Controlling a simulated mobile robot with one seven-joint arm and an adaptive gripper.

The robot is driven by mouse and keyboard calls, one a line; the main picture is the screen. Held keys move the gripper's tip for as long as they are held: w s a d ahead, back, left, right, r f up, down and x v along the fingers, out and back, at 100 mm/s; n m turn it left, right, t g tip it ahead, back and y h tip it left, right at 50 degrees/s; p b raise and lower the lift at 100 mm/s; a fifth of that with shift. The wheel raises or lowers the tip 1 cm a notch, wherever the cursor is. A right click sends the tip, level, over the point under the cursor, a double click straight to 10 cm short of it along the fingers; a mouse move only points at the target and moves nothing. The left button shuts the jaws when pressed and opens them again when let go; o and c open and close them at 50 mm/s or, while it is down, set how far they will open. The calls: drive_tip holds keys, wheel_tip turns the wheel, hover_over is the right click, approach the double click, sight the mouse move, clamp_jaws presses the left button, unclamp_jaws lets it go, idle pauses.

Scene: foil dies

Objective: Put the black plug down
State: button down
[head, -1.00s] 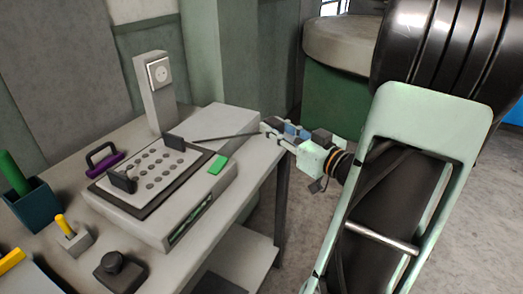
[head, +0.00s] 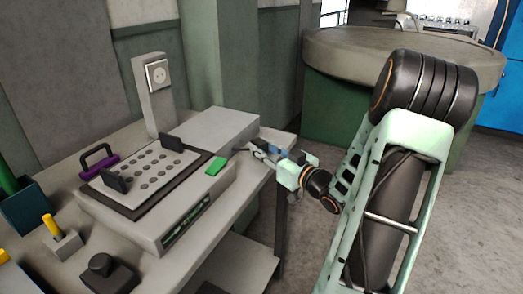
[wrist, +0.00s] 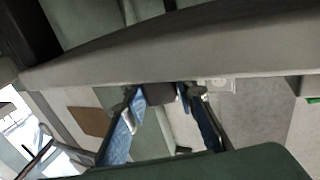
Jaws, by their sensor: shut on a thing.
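My gripper (head: 262,151) is beside the right edge of the workbench, near the light grey block, in the head view. In the wrist view its two blue-padded fingers (wrist: 160,97) are shut on a small dark piece, the black plug (wrist: 159,91). The fingers hide part of the plug's sides. In the head view the plug is too small to make out clearly at the fingertips. I cannot tell whether it touches any surface.
A socket (head: 157,73) is on a grey post at the back of the bench. A round table (head: 400,50) is behind.

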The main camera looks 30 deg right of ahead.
drive_tip(key=shift+r, duration=0.1)
drive_tip(key=shift+f+b, duration=0.45)
drive_tip(key=shift+f, duration=0.2)
drive_tip(key=c, duration=1.6)
unclamp_jaws()
drive_tip(key=shift+r, duration=0.15)
drive_tip(key=shift+r+p, duration=0.75)
drive_tip(key=shift+r, duration=0.1)
drive_tip(key=s, duration=0.4)
drive_tip(key=s+d+p, duration=0.1)
drive_tip(key=s, duration=0.7)
drive_tip(key=shift+d+f, duration=0.3)
drive_tip(key=shift+f, duration=0.05)
drive_tip(key=shift+w, duration=0.15)
